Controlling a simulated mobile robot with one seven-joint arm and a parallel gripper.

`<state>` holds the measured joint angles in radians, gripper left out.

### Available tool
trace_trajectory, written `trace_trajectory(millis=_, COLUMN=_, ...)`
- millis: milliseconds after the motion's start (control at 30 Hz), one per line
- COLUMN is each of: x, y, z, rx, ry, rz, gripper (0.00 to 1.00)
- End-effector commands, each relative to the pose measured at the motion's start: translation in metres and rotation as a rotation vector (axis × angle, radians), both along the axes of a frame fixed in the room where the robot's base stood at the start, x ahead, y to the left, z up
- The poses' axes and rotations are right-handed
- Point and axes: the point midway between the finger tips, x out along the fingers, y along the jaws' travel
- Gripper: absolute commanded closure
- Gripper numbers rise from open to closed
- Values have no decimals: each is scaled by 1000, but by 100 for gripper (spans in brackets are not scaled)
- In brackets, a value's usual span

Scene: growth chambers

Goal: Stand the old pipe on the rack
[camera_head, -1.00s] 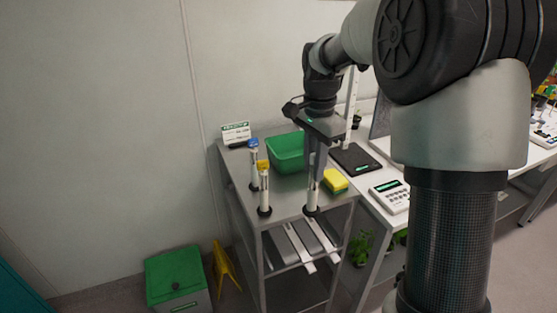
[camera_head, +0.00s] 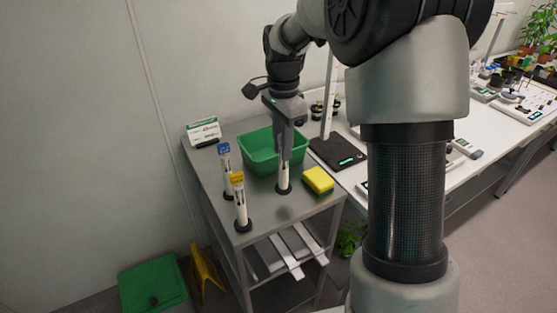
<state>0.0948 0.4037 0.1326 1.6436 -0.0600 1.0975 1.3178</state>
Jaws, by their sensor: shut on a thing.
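My gripper (camera_head: 285,158) is shut on a slim white upright pipe (camera_head: 284,176) with a dark round foot. Its upper part is hidden by the fingers. It is over the grey metal rack (camera_head: 293,209), in front of the green bin and left of the sponge. I cannot tell whether its foot touches the top. Two similar white pipes stand upright at the rack's left: one with a blue cap (camera_head: 224,149), one with a yellow cap (camera_head: 237,179) nearer the front. Both are apart from my gripper. I cannot tell which pipe is the old one.
A green bin (camera_head: 255,160), a yellow sponge (camera_head: 318,179) and a small sign (camera_head: 203,130) are on the rack. A black scale (camera_head: 338,153) is on the white bench to the right. Below left are a green-lidded box (camera_head: 150,285) and a yellow floor sign (camera_head: 206,272).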

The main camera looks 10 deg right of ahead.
Motion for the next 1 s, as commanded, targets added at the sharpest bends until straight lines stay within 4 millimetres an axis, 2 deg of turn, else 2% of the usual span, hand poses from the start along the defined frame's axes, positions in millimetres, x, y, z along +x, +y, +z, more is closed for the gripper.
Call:
trace_trajectory(millis=200, x=-1, y=0, z=-36, rx=2, ry=5, rz=0, gripper=100)
trace_trajectory(millis=300, x=0, y=1, z=-46, rx=1, ry=1, rz=1, gripper=100)
trace_trajectory(millis=667, x=0, y=0, z=-50, rx=1, ry=0, rz=1, gripper=100)
trace_trajectory(millis=700, x=0, y=0, z=-50, rx=1, ry=0, rz=1, gripper=75)
trace_trajectory(millis=767, x=0, y=0, z=-50, rx=1, ry=0, rz=1, gripper=65)
trace_trajectory(millis=800, x=0, y=0, z=-50, rx=1, ry=0, rz=1, gripper=61)
trace_trajectory(millis=1000, x=0, y=0, z=-50, rx=1, ry=0, rz=1, gripper=61)
